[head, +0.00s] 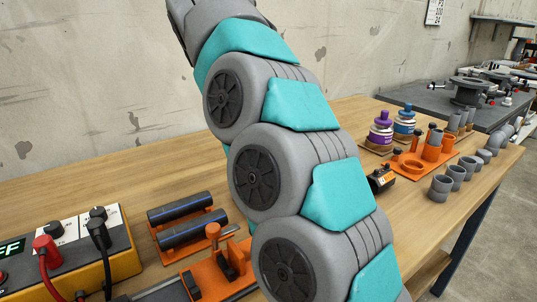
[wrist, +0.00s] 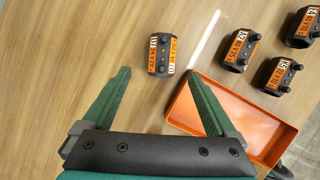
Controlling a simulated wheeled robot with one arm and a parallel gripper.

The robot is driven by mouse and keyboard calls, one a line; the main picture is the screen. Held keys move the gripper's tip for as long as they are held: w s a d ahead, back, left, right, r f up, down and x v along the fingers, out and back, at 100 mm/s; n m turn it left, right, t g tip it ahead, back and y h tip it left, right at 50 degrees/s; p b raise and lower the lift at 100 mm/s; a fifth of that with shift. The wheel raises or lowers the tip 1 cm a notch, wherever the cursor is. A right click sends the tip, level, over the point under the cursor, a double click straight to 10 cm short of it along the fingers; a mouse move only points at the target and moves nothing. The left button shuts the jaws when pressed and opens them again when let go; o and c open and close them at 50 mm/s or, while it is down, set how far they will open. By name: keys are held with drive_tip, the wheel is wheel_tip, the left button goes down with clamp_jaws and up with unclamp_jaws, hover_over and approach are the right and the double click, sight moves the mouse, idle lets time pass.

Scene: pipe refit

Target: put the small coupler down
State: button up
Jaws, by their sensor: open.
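My gripper (wrist: 158,76) is open in the wrist view, with its two green fingers spread wide and nothing between them. A small black coupler (wrist: 161,55) with orange and white labels lies alone on the wooden table, just beyond the fingertips and between their lines. It is apart from both fingers. Similar couplers lie to the right: one (wrist: 241,49), a second (wrist: 280,74) and a third (wrist: 304,27). In the head view my arm hides my gripper, and a black coupler (head: 381,180) shows right of the arm; I cannot tell which one it is.
An orange tray (wrist: 213,129) lies by my right finger. The head view shows grey fittings (head: 440,188), an orange rack (head: 425,168), purple and blue bottles, black pipes (head: 188,232) in an orange holder, and a yellow control box (head: 60,262). Table left of the coupler is clear.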

drive_tip(key=shift+d+x, duration=0.1)
drive_tip(key=shift+x, duration=1.85)
drive_tip(key=shift+d+x, duration=0.15)
drive_tip(key=shift+x, duration=1.85)
drive_tip(key=shift+r, duration=0.1)
clamp_jaws()
drive_tip(key=shift+r, duration=0.15)
drive_tip(key=shift+w+r, duration=0.1)
drive_tip(key=shift+r, duration=1.55)
drive_tip(key=s+d, duration=0.1)
drive_tip(key=s, duration=0.4)
drive_tip(key=s+d+r+b, duration=0.1)
drive_tip(key=s, duration=0.4)
drive_tip(key=s+d, duration=0.1)
drive_tip(key=s, duration=0.4)
drive_tip(key=shift+s+d+r+b, duration=0.2)
drive_tip(key=shift+s+d+b, duration=0.15)
drive_tip(key=shift+b, duration=0.05)
